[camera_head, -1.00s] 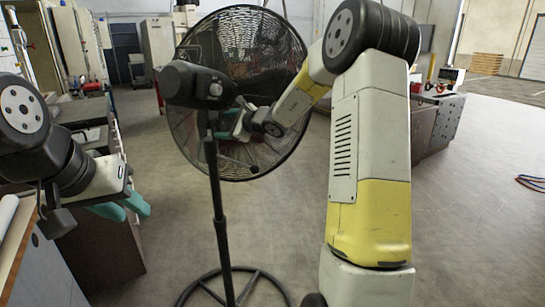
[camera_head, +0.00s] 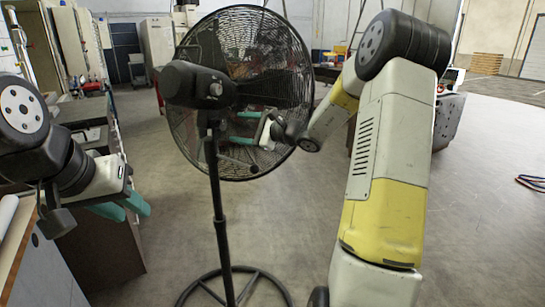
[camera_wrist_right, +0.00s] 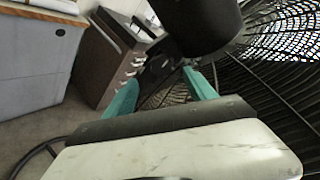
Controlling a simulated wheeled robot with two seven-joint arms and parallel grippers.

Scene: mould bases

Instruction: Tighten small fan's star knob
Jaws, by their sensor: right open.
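The black pedestal fan (camera_head: 238,90) stands in front of me, with a round cage, a motor housing (camera_head: 192,85) and a thin pole (camera_head: 217,190). A small silvery round part shows on the housing. I cannot clearly make out the star knob; the dark tilt bracket (camera_wrist_right: 158,68) below the housing is in the right wrist view. My right gripper (camera_head: 232,126) is open to the right of the pole top, its teal fingers pointing towards the bracket. In the right wrist view the fingers stand apart with the bracket beyond them. My left gripper (camera_head: 134,212) is open and empty at the lower left.
The fan's ring base (camera_head: 238,291) rests on the floor. Benches and a cabinet (camera_wrist_right: 38,55) stand at the left. A grey cabinet (camera_head: 447,120) is behind my right arm. The floor at the right is mostly open, with a cable (camera_head: 530,182) on it.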

